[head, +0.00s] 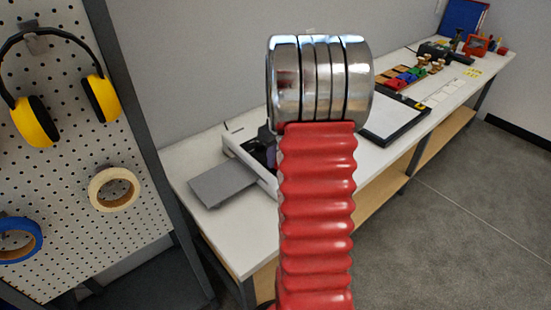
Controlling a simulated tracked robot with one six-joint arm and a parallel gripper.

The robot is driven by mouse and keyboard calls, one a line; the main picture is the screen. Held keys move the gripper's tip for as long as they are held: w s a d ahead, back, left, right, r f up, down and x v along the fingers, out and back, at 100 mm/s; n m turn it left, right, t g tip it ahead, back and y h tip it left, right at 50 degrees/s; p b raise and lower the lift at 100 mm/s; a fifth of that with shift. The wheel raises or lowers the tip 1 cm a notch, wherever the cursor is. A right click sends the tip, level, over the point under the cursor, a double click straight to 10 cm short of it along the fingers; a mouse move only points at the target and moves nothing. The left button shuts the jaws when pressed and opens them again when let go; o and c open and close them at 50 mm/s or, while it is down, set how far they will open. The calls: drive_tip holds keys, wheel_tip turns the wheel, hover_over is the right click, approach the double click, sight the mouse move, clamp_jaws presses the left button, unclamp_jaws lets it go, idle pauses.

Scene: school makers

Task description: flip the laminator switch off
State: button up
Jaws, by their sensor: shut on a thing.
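A white machine with a dark top (236,137), which looks like the laminator, stands on the near left part of the white bench. My red ribbed arm with shiny metal rings rises through the middle of the view and covers the machine's right side. Small dark and purple shapes show on the machine beside the arm; I cannot tell what they are. No switch can be made out. My gripper cannot be made out and appears hidden behind the arm.
The long white bench (440,112) runs to the back right, with a black-framed board (392,122), coloured blocks (404,78) and a blue panel (463,20). A pegboard (75,190) with yellow earmuffs and tape rolls stands close at left. The grey floor at right is clear.

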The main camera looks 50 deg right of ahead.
drive_tip(key=o, duration=1.1)
drive_tip(key=shift+c, duration=0.2)
drive_tip(key=shift+r, duration=0.15)
wheel_tip(320, 180, up, 13)
drive_tip(key=s, duration=0.1)
drive_tip(key=shift+s+r, duration=0.15)
drive_tip(key=shift+s, duration=0.25)
drive_tip(key=shift+a, duration=0.1)
